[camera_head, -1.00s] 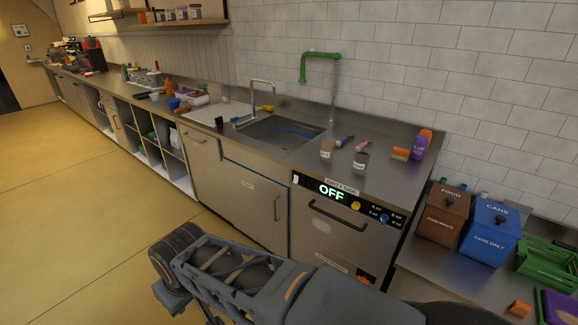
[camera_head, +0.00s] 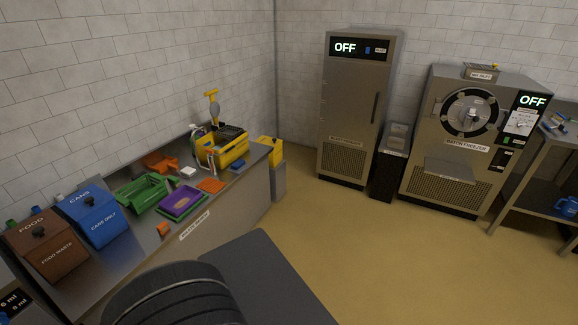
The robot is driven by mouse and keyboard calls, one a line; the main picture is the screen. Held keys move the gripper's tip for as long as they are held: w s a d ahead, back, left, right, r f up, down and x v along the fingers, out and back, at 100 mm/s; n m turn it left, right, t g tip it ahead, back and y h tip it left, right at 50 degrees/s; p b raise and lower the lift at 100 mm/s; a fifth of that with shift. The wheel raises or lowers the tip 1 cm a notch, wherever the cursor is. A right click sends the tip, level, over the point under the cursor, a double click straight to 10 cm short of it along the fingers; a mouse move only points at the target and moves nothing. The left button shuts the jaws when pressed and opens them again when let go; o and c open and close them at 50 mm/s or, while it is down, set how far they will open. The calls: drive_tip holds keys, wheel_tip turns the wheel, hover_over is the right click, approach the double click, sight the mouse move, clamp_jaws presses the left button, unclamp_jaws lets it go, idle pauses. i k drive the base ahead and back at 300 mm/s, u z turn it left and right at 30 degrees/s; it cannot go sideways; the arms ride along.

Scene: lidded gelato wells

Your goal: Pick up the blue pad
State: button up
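A small flat blue piece, which looks like the blue pad (camera_head: 238,164), lies on the steel counter (camera_head: 215,210) near its right end, in front of a yellow bucket (camera_head: 222,152). It is small in the picture, so its exact shape is hard to tell. Dark parts of my own body fill the bottom of the head view. My gripper's fingertips are not in view, and nothing of mine touches the blue piece.
An orange grid pad (camera_head: 210,186), purple tray (camera_head: 182,203), green crate (camera_head: 143,195) and white block (camera_head: 188,171) share the counter. Brown (camera_head: 42,250) and blue (camera_head: 93,217) bins stand at left. A yellow bin (camera_head: 270,151) stands beyond the counter's end. Yellow floor is open at right.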

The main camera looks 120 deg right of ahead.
sight(240, 163)
drive_tip(key=z, duration=3.5)
drive_tip(key=k, duration=0.45)
drive_tip(key=u, duration=0.1)
drive_tip(key=i, duration=0.25)
drive_tip(key=z, duration=0.9)
drive_tip(key=i, duration=1.05)
drive_tip(key=z, duration=0.4)
drive_tip(key=i, duration=1.15)
drive_tip(key=u, duration=1.1)
drive_tip(key=i, duration=0.85)
drive_tip(key=u, duration=0.9)
